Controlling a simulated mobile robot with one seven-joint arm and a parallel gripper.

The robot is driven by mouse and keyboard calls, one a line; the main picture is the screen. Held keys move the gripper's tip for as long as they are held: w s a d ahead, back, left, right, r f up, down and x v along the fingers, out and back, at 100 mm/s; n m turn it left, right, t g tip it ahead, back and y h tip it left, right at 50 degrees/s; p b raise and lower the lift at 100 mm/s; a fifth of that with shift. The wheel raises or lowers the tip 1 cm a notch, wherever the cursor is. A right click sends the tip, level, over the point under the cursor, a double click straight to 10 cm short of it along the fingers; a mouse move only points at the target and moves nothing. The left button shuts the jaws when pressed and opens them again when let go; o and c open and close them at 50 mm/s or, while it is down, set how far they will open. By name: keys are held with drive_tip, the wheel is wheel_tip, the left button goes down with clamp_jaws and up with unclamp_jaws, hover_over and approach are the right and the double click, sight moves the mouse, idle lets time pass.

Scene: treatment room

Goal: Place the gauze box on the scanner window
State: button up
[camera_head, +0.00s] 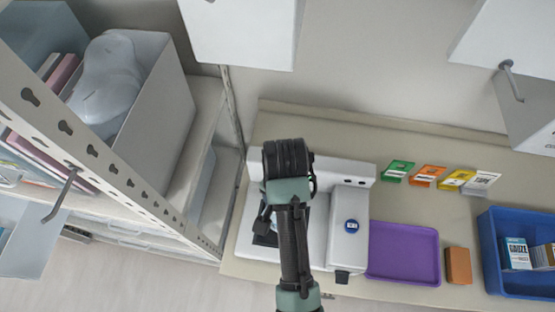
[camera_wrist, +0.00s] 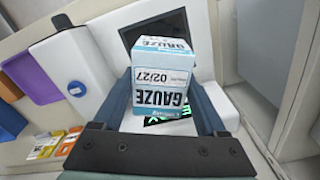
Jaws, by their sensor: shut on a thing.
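The gauze box (camera_wrist: 162,80), white and light blue with "GAUZE 02/27" printed on it, is between the two fingers of my gripper (camera_wrist: 165,84) in the wrist view. My gripper is shut on it. Green lit text (camera_wrist: 152,121) shows past the box.
A purple tray (camera_head: 404,253), a brown block (camera_head: 458,266) and a blue bin (camera_head: 493,268) with another gauze box (camera_head: 516,253) stand right of the scanner. Several coloured cards (camera_head: 427,176) stand behind. A metal shelf rack (camera_head: 110,180) rises close on the left.

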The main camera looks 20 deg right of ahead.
wheel_tip(320, 180, down, 8)
drive_tip(key=shift+s+r+p, duration=0.1)
drive_tip(key=shift+s+p, duration=0.05)
drive_tip(key=shift+p, duration=0.4)
drive_tip(key=shift+f, duration=0.25)
drive_tip(key=o, duration=1.3)
drive_tip(key=shift+r, duration=0.15)
wheel_tip(320, 180, up, 12)
drive_tip(key=shift+r, duration=0.1)
